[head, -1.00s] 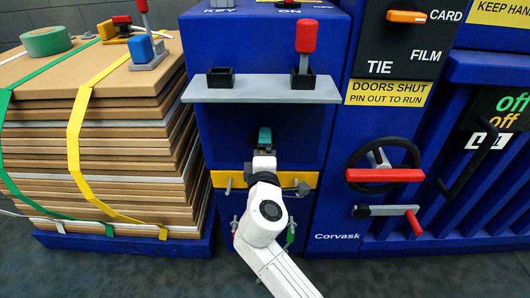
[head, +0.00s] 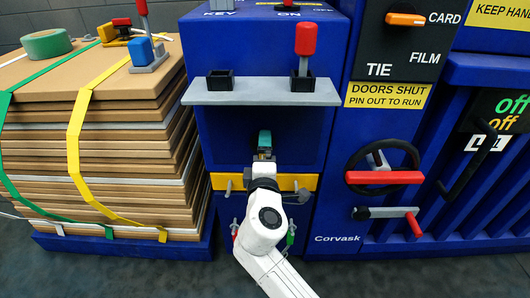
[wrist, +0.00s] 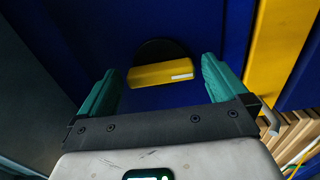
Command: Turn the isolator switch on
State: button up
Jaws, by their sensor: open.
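In the wrist view a yellow bar handle (wrist: 161,73) with a white stripe at one end sits on a black round disc (wrist: 158,50) on a blue panel. It looks like the isolator switch, though no label on it is readable. The bar lies nearly level in the picture, slightly tilted. My gripper (wrist: 160,66) is open, with one teal finger on each side of the bar and gaps to both ends. In the head view my gripper (head: 265,141) is in the recess under the grey shelf, and the handle is not visible there.
A grey shelf (head: 260,97) with a red-topped lever (head: 305,40) overhangs my gripper. A yellow bar (head: 305,182) crosses the blue cabinet below. A cardboard stack (head: 90,150) stands left. A handwheel (head: 370,160) with a red bar and a red-handled crank (head: 385,212) are right.

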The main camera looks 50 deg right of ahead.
jog(key=p+v, duration=0.1)
jog(key=v, duration=0.9)
jog(key=shift+d, duration=0.1)
jog(key=s+d+f+m+g+y, duration=0.3)
jog(key=s+f+m+g+y, duration=0.45)
jog(key=f, duration=0.65)
jog(key=s+a+f+g+y, duration=0.3)
jog(key=s+a+f+y, duration=0.45)
jog(key=s+a, duration=0.35)
notch_tip(320, 180, up, 25)
jog(key=h+p, duration=0.1)
jog(key=p, duration=2.4)
jog(key=shift+s+d, duration=0.35)
jog(key=shift+d, duration=0.05)
jog(key=shift+f+t, duration=0.1)
jog(key=shift+t, duration=0.15)
